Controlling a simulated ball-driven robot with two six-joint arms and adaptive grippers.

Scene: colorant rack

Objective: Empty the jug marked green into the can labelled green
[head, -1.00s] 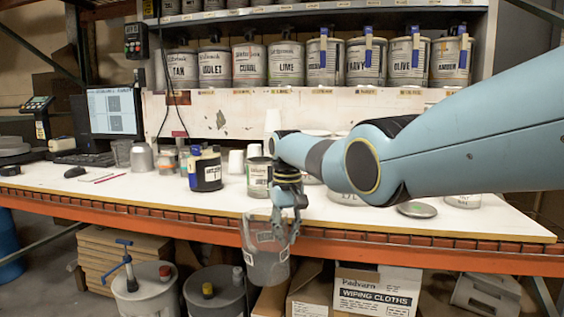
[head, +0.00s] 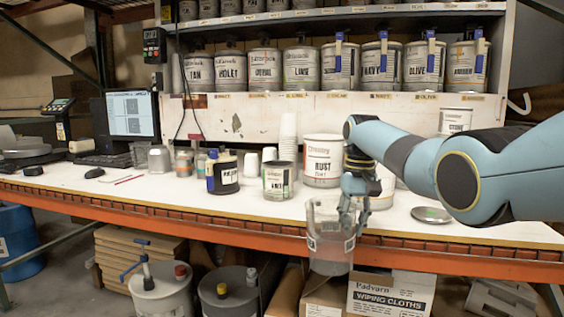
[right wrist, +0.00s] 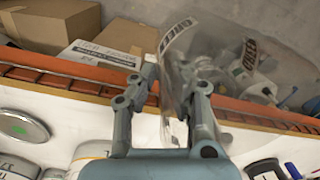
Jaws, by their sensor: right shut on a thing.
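A clear jug (head: 330,245) hangs from my right gripper (head: 347,212), roughly upright, just in front of the bench's front edge. The right gripper is shut on the jug's upper part. In the right wrist view the clear jug (right wrist: 178,75) shows between and beyond the fingers (right wrist: 168,100), with dark lettering on it; its contents cannot be made out. A small can with a green-edged label (head: 277,182) stands upright on the bench, left of the jug and apart from it; its lettering is too small to read. My left gripper is out of view.
A RUST can (head: 322,160) stands behind, right of the small can. A round lid (head: 431,214) lies at right.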

